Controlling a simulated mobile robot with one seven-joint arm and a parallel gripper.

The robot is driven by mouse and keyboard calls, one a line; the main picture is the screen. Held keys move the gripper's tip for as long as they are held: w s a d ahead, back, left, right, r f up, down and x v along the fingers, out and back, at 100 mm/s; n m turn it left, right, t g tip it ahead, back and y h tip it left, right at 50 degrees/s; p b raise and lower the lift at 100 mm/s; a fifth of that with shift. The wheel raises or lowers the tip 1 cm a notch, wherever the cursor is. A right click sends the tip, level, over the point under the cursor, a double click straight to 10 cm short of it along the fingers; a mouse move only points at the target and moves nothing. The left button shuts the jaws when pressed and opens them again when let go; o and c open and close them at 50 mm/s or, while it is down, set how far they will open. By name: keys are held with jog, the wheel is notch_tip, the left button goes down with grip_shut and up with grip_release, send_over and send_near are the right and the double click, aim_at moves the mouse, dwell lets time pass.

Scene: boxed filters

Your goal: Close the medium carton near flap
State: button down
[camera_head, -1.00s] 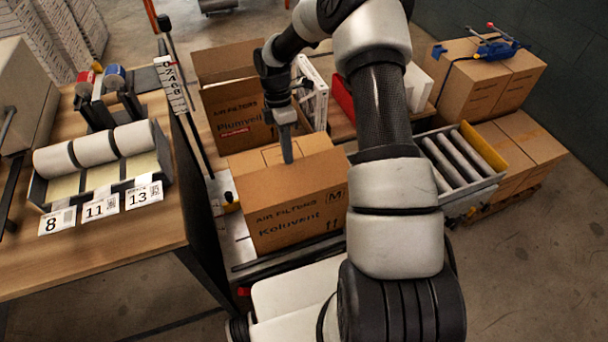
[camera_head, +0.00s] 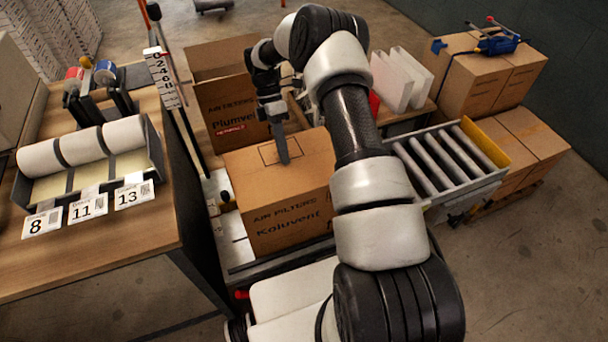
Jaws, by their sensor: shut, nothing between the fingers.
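The medium carton (camera_head: 290,205), a brown box printed "AIR FILTERS Koluvent", stands upright in the middle of the head view. Its near flap (camera_head: 282,178) looks folded down across the top, nearly level. My gripper (camera_head: 283,158) is shut and empty, pointing down with its tip at the carton's top; I cannot tell whether it presses on the flap. My arm covers the carton's right side and part of its top.
An open-topped "Plumvent" carton (camera_head: 228,115) stands just behind. The worktable (camera_head: 110,245) with paper rolls (camera_head: 82,145) is at left. White panels (camera_head: 400,78) stand behind my arm.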

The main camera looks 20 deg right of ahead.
jog(key=shift+s, duration=0.1)
dwell(0.3)
jog(key=shift+s+f, duration=0.2)
jog(key=shift+s, duration=0.45)
jog(key=shift+w+r, duration=0.3)
jog(key=shift+r, duration=0.1)
jog(key=p+v, duration=0.5)
jog(key=v, duration=1.1)
jog(key=shift+r+p, duration=0.25)
jog(key=shift+p, duration=0.05)
jog(key=shift+w, duration=0.1)
